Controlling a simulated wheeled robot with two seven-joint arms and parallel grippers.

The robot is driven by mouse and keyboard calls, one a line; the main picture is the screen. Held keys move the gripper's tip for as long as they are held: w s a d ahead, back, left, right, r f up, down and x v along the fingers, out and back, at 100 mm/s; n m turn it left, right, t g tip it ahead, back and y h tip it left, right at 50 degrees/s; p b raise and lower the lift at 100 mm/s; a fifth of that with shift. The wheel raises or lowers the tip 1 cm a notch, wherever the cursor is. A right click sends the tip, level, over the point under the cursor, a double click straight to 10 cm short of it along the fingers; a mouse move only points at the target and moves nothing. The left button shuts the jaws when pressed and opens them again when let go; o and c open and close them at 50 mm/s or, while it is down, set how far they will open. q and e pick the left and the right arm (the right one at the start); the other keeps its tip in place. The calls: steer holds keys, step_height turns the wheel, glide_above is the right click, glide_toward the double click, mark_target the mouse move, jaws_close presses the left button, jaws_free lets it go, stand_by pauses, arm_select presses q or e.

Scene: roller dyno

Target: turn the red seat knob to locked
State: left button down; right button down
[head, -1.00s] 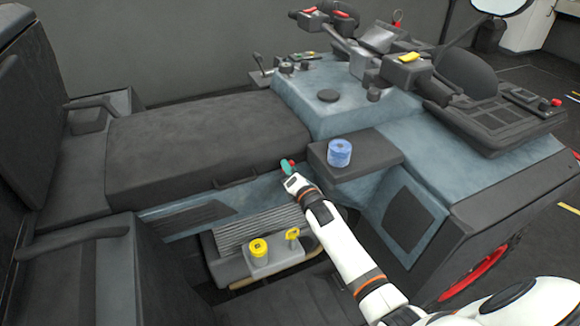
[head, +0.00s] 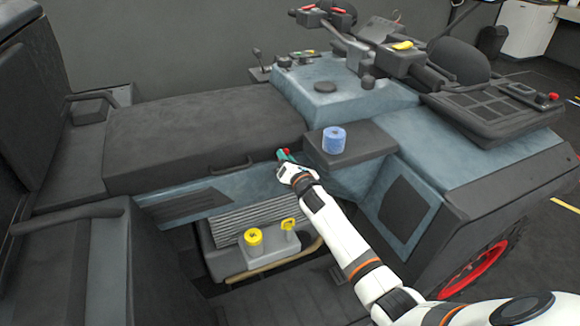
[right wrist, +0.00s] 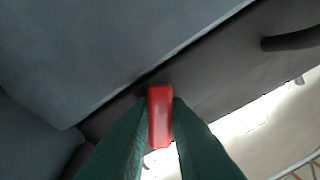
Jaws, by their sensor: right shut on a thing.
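The red seat knob (right wrist: 160,117) shows in the right wrist view as a narrow red bar between my green fingertips. In the head view only a small bit of red (head: 286,151) shows at the tip of my right gripper (head: 284,156), beside the front edge of the black seat (head: 200,135). My right gripper is shut on the knob, with one finger on each side; it also shows in the right wrist view (right wrist: 157,128). The knob's base and any lock marking are hidden or too small to read. My left gripper is not in view.
A blue roll (head: 334,140) stands on a dark ledge (head: 360,150) just right of my gripper. A black bar handle (head: 232,167) runs along the seat's lower edge. A control console (head: 490,100) lies at the right.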

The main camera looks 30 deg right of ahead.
steer(key=shift+r+n, duration=0.1)
steer(key=shift+n, duration=3.3)
steer(key=c, duration=1.7)
jaws_free()
steer(key=shift+s, duration=0.1)
steer(key=s, duration=1.2)
steer(key=shift+a, duration=0.4)
